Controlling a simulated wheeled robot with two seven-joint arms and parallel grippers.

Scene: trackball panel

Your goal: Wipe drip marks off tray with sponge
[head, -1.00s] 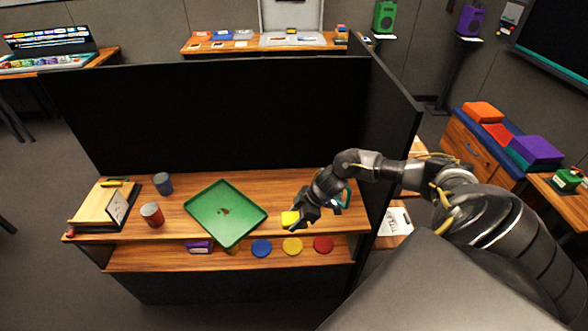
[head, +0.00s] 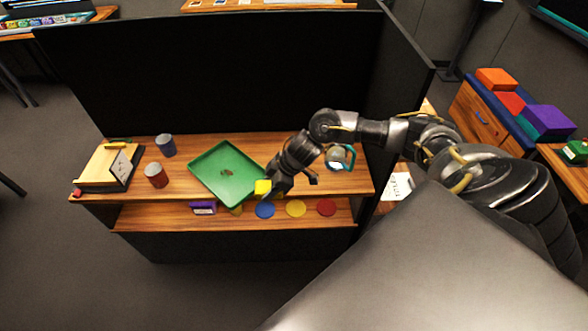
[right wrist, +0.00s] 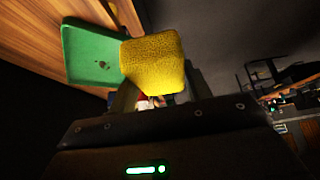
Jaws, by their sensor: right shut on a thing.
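The green tray (head: 224,151) lies on the wooden shelf, with a small brown drip mark (head: 228,173) near its middle. The tray also shows in the right wrist view (right wrist: 78,42), with the dark mark (right wrist: 103,64) on it. My right gripper (head: 269,186) is shut on the yellow sponge (head: 262,187), at the tray's right front corner. The sponge fills the middle of the right wrist view (right wrist: 153,64) and covers part of the tray. I cannot tell whether the sponge touches the tray. My left gripper is not in view.
A blue-grey can (head: 165,146) and a red can (head: 156,175) stand left of the tray. A wooden stand (head: 103,165) is farther left. Blue, yellow and red discs (head: 326,207) lie on the lower shelf. Black panels (head: 215,80) close the back and right side.

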